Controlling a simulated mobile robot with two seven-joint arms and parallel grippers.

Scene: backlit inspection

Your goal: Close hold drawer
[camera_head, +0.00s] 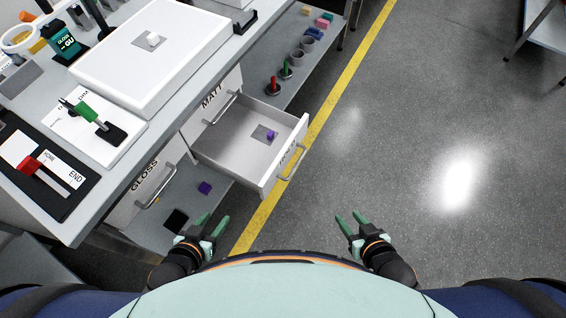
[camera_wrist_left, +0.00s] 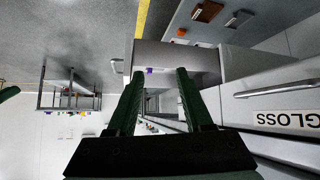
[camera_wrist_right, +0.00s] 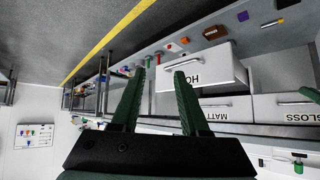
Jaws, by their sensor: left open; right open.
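The hold drawer (camera_head: 240,160) is pulled out from the bench in the head view, with its bar handle (camera_head: 293,166) on the front. A small purple cube (camera_head: 270,135) sits on a grey patch inside. The drawer's front with partly hidden lettering "HO" shows in the right wrist view (camera_wrist_right: 225,65), and its side shows in the left wrist view (camera_wrist_left: 205,65). My left gripper (camera_head: 213,221) is open and empty, below the drawer in the picture. My right gripper (camera_head: 350,216) is open and empty, to the lower right of the drawer. Neither touches it.
The matt drawer (camera_head: 222,100) and gloss drawer (camera_head: 148,182) look shut. The bench top holds a white box (camera_head: 165,45), a green-handled device (camera_head: 88,113) and a red-handled slider (camera_head: 30,165). A lower shelf carries small items. The floor (camera_head: 400,150) to the right is clear.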

